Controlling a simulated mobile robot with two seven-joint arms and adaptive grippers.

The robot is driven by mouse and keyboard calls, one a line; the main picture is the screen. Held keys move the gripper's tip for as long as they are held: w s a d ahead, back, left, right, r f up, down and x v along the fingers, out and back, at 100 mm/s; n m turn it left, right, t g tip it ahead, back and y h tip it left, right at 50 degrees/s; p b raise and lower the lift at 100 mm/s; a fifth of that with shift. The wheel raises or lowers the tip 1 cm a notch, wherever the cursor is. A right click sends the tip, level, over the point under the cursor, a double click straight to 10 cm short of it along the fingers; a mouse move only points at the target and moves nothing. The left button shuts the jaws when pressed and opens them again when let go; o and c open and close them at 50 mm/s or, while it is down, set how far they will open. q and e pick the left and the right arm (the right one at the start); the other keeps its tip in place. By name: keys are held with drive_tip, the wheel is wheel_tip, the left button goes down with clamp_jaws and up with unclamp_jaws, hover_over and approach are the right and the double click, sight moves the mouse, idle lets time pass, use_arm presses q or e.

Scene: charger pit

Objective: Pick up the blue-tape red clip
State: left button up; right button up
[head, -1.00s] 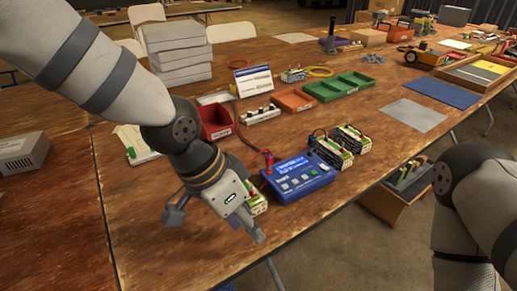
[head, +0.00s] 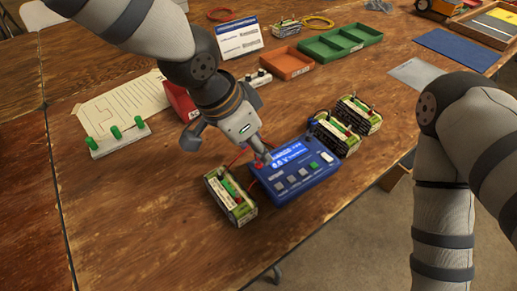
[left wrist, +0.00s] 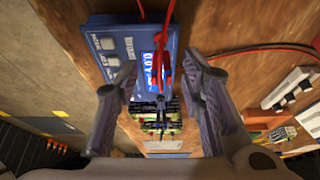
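A red clip (left wrist: 164,78) on a red lead shows in the left wrist view, between my spread fingers and in front of the blue charger (left wrist: 128,52). I cannot make out blue tape on it. In the head view the charger (head: 293,180) sits on the table with a lit display, and a small red part (head: 267,158) shows at its back left corner, beside my fingertip. My left gripper (head: 226,148) is open above that corner, and its two fingers also show apart in the wrist view (left wrist: 152,82). My right arm is at the right; its gripper is out of view.
A green-and-black battery pack (head: 231,194) stands left of the charger, with two more packs (head: 346,126) behind its right end. A red bin (head: 178,103), an orange tray (head: 292,63) and a green tray (head: 340,40) lie farther back. The front left tabletop is clear.

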use_arm(q)
drive_tip(key=shift+x, duration=1.15)
drive_tip(key=shift+w+f, duration=0.1)
drive_tip(key=shift+f, duration=0.1)
drive_tip(key=shift+r, duration=0.1)
drive_tip(key=shift+c, duration=1)
clamp_jaws()
drive_tip(key=shift+r, duration=0.15)
